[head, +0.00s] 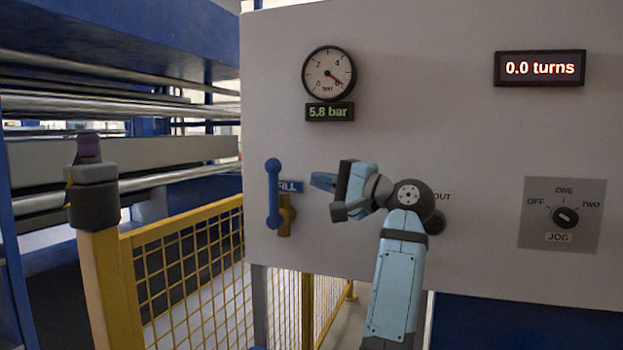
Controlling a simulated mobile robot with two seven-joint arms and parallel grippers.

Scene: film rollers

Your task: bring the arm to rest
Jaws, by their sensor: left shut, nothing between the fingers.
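My left gripper (324,182) is in front of the grey panel, pointing left, its fingers shut and empty. My light-blue left arm (396,285) rises from the bottom middle and bends left at the dark wrist. The blue valve lever (273,194) stands upright left of the gripper, with a visible gap between them in the picture. Its brass body (286,215) sits beside it, and it partly covers a blue label ending in "ILL". The arm hides part of a label reading "OUT". My right gripper is not in view.
The grey panel (450,120) carries a round gauge (329,73), a "5.8 bar" display (330,112), a "0.0 turns" display (539,68) and a jog knob (565,216). A yellow mesh fence (190,270) and post (109,285) stand left, before metal rollers (60,105).

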